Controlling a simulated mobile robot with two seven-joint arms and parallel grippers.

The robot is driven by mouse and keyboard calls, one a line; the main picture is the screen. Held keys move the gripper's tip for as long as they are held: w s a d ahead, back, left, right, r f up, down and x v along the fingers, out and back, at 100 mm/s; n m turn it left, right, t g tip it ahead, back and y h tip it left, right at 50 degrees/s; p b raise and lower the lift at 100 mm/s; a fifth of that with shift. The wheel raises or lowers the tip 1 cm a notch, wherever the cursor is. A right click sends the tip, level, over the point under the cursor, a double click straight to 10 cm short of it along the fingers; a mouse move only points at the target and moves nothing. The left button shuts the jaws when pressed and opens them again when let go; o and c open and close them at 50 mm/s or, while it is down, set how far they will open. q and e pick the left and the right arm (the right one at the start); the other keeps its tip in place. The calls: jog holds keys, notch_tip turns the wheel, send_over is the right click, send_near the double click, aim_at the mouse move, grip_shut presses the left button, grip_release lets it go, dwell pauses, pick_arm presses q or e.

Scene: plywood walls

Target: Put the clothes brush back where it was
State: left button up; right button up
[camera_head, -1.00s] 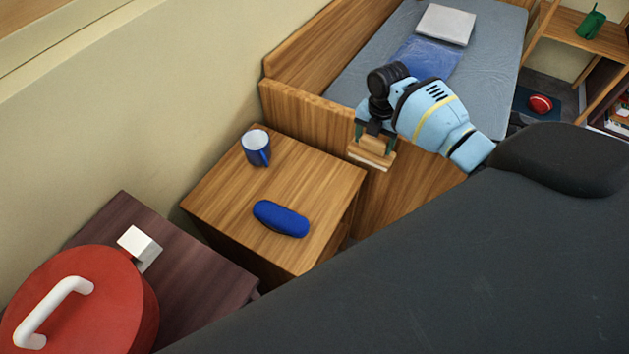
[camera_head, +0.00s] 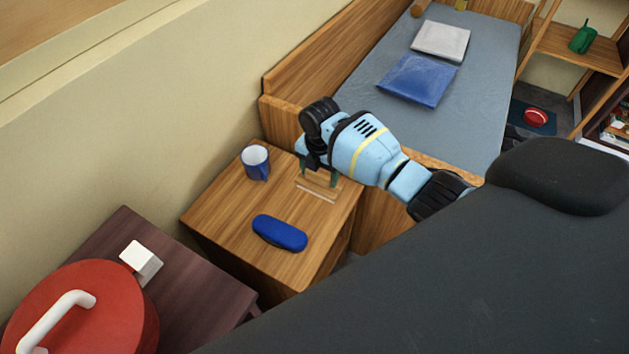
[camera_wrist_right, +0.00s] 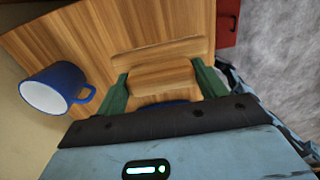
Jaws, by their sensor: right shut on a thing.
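The clothes brush (camera_head: 318,186) is a wooden block with a pale lower edge. My right gripper (camera_head: 320,178) is shut on it, over the right back part of the bedside table (camera_head: 230,216). In the right wrist view the brush (camera_wrist_right: 160,78) sits between the two green fingers of the right gripper (camera_wrist_right: 163,85). I cannot tell whether the brush touches the tabletop. My left gripper is not in view.
A blue mug (camera_head: 256,162) stands left of the brush, near the wall. A blue case (camera_head: 280,233) lies in front of it. The bed (camera_head: 440,105) is behind. A dark table (camera_head: 190,280) with a red lidded thing (camera_head: 95,310) is at lower left.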

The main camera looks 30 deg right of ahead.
aim_at(314, 183)
jog(key=shift+a, duration=0.1)
jog(key=shift+w+a, duration=0.1)
jog(key=shift+a, duration=0.15)
jog(key=f, duration=0.3)
jog(key=shift+a+f, duration=0.1)
jog(key=shift+a, duration=0.25)
jog(key=shift+f, duration=0.15)
jog(key=shift+b, duration=0.3)
jog(key=shift+f, duration=0.15)
jog(key=o, duration=0.7)
jog(key=shift+o, duration=0.9)
